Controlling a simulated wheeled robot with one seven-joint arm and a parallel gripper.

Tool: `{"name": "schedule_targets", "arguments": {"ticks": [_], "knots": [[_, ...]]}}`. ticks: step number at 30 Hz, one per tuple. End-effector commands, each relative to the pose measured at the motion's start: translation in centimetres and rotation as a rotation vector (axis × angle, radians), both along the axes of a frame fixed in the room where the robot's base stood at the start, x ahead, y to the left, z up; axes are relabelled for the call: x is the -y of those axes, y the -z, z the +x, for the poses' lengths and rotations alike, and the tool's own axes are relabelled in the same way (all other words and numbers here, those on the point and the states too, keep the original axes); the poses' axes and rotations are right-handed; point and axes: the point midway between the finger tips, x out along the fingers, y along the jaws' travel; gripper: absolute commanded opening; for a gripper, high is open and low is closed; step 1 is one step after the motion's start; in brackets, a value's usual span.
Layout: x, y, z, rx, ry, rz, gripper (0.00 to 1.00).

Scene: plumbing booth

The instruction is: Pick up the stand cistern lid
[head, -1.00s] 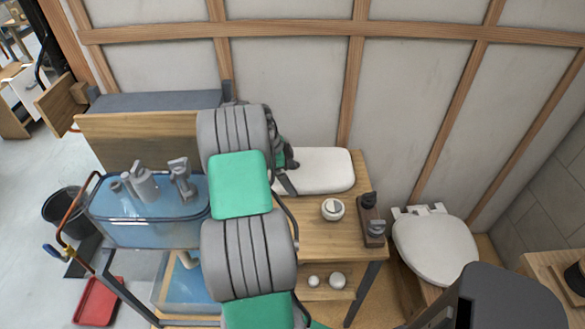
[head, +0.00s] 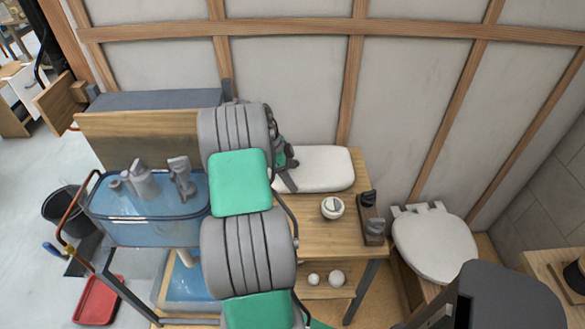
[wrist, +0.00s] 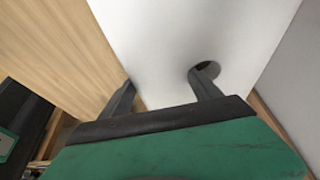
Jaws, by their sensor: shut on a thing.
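The stand cistern lid (head: 318,168) is a white rounded slab at the back of the wooden bench in the head view. In the wrist view the white lid (wrist: 190,38) fills the middle and has a dark round hole. My gripper (wrist: 163,88) is shut on the lid, with one finger at the hole and the other at the left edge. In the head view my gripper (head: 287,168) is at the lid's left end, partly hidden by my arm. Whether the lid touches the bench cannot be told.
A round white part (head: 332,208) and a dark block with fittings (head: 373,220) are on the bench. A toilet with a white seat (head: 436,243) stands right. A blue water tank (head: 150,225) with grey fittings is left. The panelled wall (head: 290,90) is close behind.

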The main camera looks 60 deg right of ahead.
Motion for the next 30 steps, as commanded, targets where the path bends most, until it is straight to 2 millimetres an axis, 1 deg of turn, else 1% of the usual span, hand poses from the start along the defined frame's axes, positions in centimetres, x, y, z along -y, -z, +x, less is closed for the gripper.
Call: {"name": "schedule_targets", "arguments": {"ticks": [1, 2, 12, 14, 25, 26, 30], "knots": [[0.0, 0.0, 0.0, 0.000, 0.000, 0.000, 0.34], [0.0, 0.0, 0.0, 0.000, 0.000, 0.000, 0.32], [0.0, 0.0, 0.0, 0.000, 0.000, 0.000, 0.04], [0.0, 0.0, 0.0, 0.000, 0.000, 0.000, 0.00], [-0.1, -0.7, 0.0, 0.003, 0.000, -0.006, 0.00], [-0.2, -0.9, -0.1, 0.003, 0.000, -0.007, 0.00], [-0.1, -2.9, 0.0, 0.004, 0.000, -0.009, 0.00]]}}
